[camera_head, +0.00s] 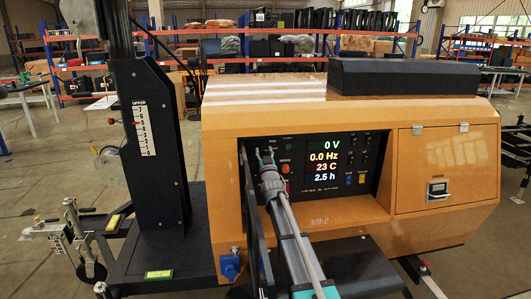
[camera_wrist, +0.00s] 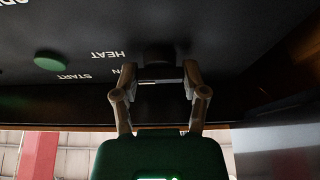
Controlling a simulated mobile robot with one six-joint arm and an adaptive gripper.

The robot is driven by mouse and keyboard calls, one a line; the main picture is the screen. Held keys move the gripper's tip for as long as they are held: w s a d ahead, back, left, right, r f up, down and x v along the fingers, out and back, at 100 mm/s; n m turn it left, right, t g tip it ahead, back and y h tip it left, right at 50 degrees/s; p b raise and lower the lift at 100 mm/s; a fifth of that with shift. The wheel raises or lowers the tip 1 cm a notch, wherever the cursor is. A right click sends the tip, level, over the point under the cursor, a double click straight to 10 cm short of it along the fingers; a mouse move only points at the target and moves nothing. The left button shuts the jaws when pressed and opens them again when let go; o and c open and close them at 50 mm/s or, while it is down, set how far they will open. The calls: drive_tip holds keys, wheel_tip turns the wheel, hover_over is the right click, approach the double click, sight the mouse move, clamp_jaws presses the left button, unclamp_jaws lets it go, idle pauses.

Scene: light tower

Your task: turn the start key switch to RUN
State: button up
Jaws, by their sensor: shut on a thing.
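The control panel (camera_head: 368,150) is a black recess in the front of the orange generator housing. My gripper (camera_head: 266,158) reaches its left part and covers the start key switch in the head view. In the wrist view, which is upside down, the dark key switch (camera_wrist: 160,52) stands out from the panel between the two fingers of my gripper (camera_wrist: 160,76). The fingers are shut on it, and a thin pale edge shows between them. The labels HEAT, START and the end of another word show beside it; the switch's pointing direction is hidden.
The lit display (camera_head: 323,164) reads 0 V, 0.0 Hz, 23 C and 2.5 h. A green button (camera_wrist: 51,61) is near the START label. An orange door (camera_head: 445,165) with a latch is right of the panel. A black mast (camera_head: 150,130) stands at left.

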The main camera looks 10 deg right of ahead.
drive_tip(key=shift+d+n, duration=0.1)
drive_tip(key=shift+n, duration=0.2)
drive_tip(key=n+y, duration=0.2)
drive_tip(key=n, duration=0.1)
drive_tip(key=n+y+p, duration=0.1)
drive_tip(key=n, duration=0.2)
drive_tip(key=shift+r+n+g+y, duration=0.1)
drive_tip(key=shift+n+g+y, duration=0.2)
drive_tip(key=shift+g+y, duration=0.1)
drive_tip(key=shift+n+g+y+p, duration=0.55)
drive_tip(key=shift+n+y, duration=0.25)
drive_tip(key=shift+n, duration=1.6)
drive_tip(key=o, duration=1.2)
drive_tip(key=shift+c, duration=0.2)
drive_tip(key=shift+s+d, duration=0.1)
